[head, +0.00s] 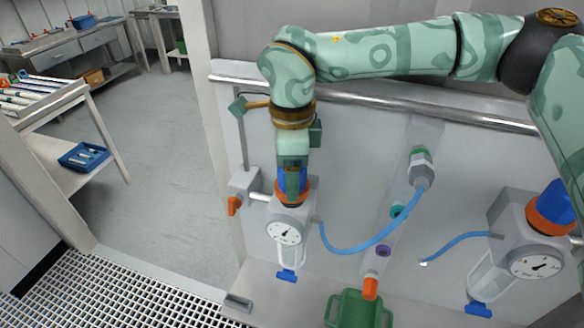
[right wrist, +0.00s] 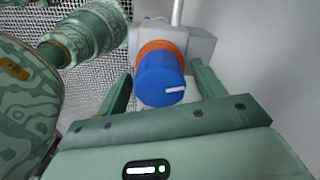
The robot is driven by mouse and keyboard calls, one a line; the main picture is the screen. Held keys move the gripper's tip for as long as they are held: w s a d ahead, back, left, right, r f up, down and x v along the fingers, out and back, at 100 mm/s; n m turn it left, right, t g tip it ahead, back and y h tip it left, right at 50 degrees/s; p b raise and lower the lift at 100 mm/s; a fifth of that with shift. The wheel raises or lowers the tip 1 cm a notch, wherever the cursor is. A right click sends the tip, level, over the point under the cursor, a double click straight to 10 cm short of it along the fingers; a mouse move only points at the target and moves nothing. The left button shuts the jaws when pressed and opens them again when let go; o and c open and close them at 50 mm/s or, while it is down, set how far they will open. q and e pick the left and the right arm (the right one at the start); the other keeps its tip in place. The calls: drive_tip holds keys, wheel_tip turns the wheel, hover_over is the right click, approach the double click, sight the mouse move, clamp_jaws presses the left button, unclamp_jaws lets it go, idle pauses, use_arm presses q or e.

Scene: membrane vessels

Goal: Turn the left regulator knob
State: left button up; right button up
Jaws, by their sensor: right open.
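The left regulator, a light grey box with a round gauge (head: 287,232), is mounted on the white panel in the head view. Its blue knob (head: 290,180) sits on top above an orange collar, mostly hidden by my right gripper (head: 293,190). In the right wrist view the blue knob (right wrist: 162,82) has a white mark pointing right. The open fingers of my right gripper (right wrist: 160,76) stand on either side of it, with a visible gap on the right; whether the left finger touches cannot be told. My left gripper is not in view.
A second regulator (head: 535,240) with its own blue knob is at the right. A blue hose (head: 365,246) curves between fittings. A metal rail (head: 400,101) crosses behind. A green container (head: 355,310) stands low in front. An orange lever (head: 234,205) is left of the regulator.

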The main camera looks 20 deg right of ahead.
drive_tip(key=c, duration=1)
drive_tip(key=shift+r, duration=0.1)
drive_tip(key=n+p, duration=0.2)
drive_tip(key=shift+r+n, duration=0.15)
drive_tip(key=shift+n, duration=0.25)
drive_tip(key=n+p, duration=0.3)
drive_tip(key=shift+n, duration=0.3)
drive_tip(key=n+p, duration=0.2)
drive_tip(key=n, duration=0.2)
drive_tip(key=shift+p, duration=0.3)
drive_tip(key=shift+n+p, duration=0.8)
drive_tip(key=shift+n, duration=1)
